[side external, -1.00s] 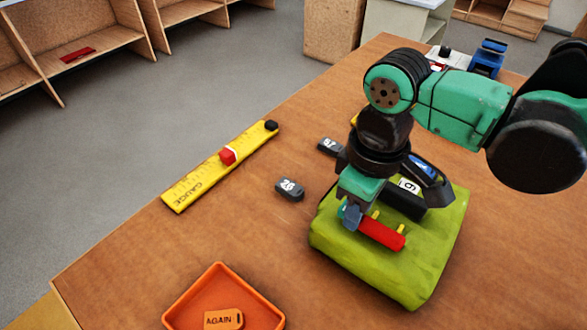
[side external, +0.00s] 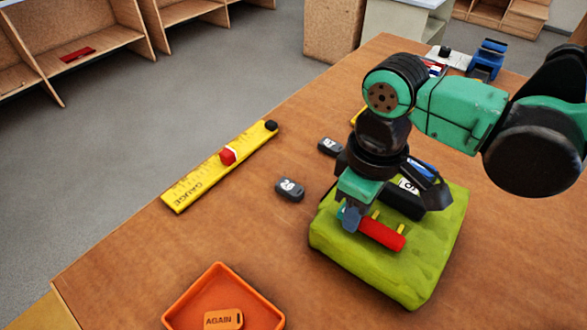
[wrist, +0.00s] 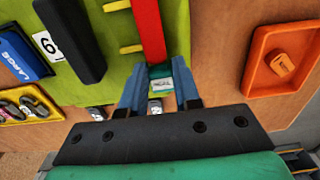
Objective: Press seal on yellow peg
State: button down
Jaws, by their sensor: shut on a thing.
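A small teal block with a white label (wrist: 160,84), likely the seal, sits between my gripper's blue fingers in the wrist view. My gripper (side external: 350,218) is shut on it; its fingertips (wrist: 158,88) are at the near end of a red bar (side external: 381,233). The bar lies on a lime green cushion (side external: 375,272). Two yellow pegs stick out beside the bar, one nearer my gripper (wrist: 131,48) and one farther (wrist: 117,6). In the side view the fingers hide most of the teal block. I cannot tell whether it touches a peg.
A black bar with a number card (wrist: 72,40) also lies on the cushion. An orange tray (side external: 180,307) holds an AGAIN tag (side external: 223,320). Grey number tags (side external: 289,189) and a yellow gauge (side external: 190,188) with a red slider lie on the wooden table. The table between gauge and tray is clear.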

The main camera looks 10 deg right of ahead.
jog(key=shift+f, duration=0.45)
dwell(0.3)
jog(key=c, duration=0.5)
grip_release()
jog(key=shift+c, duration=0.2)
jog(key=shift+r, duration=2.8)
jog(key=d+r+m+t, duration=0.1)
jog(key=d+m+t, duration=0.6)
jog(key=d, duration=1.5)
jog(key=shift+w+d+m, duration=0.2)
jog(key=shift+d+m, duration=0.2)
jog(key=shift+m, duration=0.6)
